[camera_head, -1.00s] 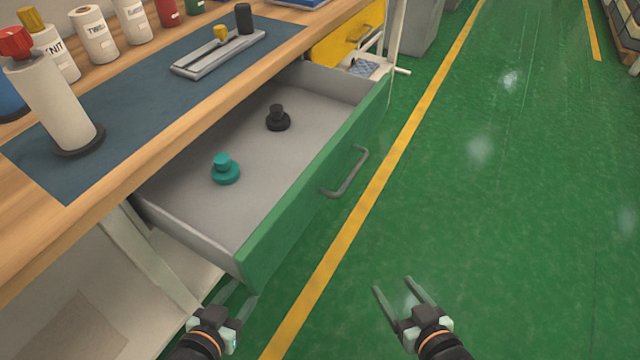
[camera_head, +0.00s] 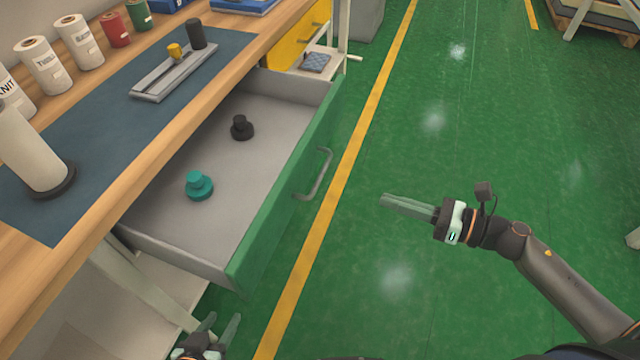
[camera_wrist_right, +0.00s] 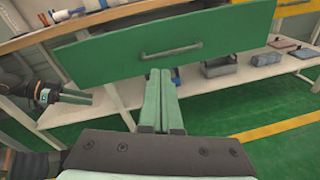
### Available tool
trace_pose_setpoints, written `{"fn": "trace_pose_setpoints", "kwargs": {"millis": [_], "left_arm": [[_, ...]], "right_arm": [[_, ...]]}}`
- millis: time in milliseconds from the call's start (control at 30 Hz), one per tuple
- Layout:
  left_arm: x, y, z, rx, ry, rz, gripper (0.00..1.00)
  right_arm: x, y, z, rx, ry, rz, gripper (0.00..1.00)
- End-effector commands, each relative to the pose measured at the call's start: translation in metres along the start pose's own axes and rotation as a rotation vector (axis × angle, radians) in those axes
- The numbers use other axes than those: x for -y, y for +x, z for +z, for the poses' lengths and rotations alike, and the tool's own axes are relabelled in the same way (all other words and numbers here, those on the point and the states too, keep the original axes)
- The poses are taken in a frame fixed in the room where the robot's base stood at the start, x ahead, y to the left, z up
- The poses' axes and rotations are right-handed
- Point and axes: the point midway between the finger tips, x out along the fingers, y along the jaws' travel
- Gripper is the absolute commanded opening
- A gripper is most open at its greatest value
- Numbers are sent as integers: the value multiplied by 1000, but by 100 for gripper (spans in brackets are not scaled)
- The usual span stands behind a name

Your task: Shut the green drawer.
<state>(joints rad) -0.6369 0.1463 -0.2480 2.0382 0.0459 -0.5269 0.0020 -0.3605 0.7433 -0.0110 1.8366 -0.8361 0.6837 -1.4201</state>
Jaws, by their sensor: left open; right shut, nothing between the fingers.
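The green drawer (camera_head: 287,205) stands pulled out from under the workbench, with a grey handle (camera_head: 315,175) on its front. In it are a teal knob-shaped piece (camera_head: 198,186) and a black one (camera_head: 241,127). My right gripper (camera_head: 383,200) is shut and empty, to the right of the drawer front and apart from it, pointing towards it. In the right wrist view the drawer front (camera_wrist_right: 200,30) and handle (camera_wrist_right: 172,50) lie ahead of the shut fingers (camera_wrist_right: 160,75). My left gripper (camera_head: 224,322) is open and empty, below the drawer's near corner.
The wooden bench top (camera_head: 140,170) carries a blue mat (camera_head: 110,120), spools and a grey slide device (camera_head: 175,72). A yellow drawer (camera_head: 305,30) and a small shelf (camera_head: 325,68) are beyond.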

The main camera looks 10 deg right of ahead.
Motion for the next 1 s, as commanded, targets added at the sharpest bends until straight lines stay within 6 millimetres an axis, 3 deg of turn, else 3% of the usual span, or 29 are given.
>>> {"fn": "trace_pose_setpoints", "kwargs": {"millis": [133,367,800,1000], "left_arm": [[-2,-2,2,22,-7,4,50],[-3,-2,3,26,-7,5,50],[-4,-6,-2,26,-8,6,50],[-4,-7,-3,27,-8,6,50]], "right_arm": [[3,-12,1,-100,-255,74,0],[2,-1,-2,-119,-312,95,0],[-4,85,-11,-115,-308,93,0],[-6,114,-16,-117,-305,92,0]]}}
